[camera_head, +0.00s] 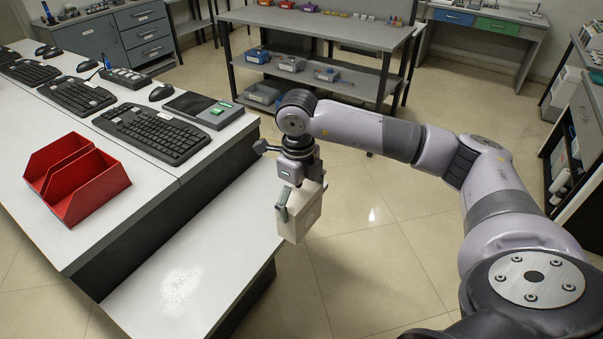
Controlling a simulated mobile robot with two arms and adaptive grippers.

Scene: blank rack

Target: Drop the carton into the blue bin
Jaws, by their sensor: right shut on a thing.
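My right gripper (300,195) points down and is shut on a beige carton (298,219). It holds the carton in the air by the right edge of the white bench (225,260), with floor showing to its right. One finger shows on the carton's near left side; the other is partly hidden. No large blue bin is clearly in view; a small blue container (257,55) sits on the rack shelf at the back. My left gripper is not in view.
A red two-part bin (76,181) stands on the higher white table at left, beside several black keyboards (152,133) and a device with a dark screen (199,106). A grey rack (325,30) stands behind my right arm. The lower bench top is clear.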

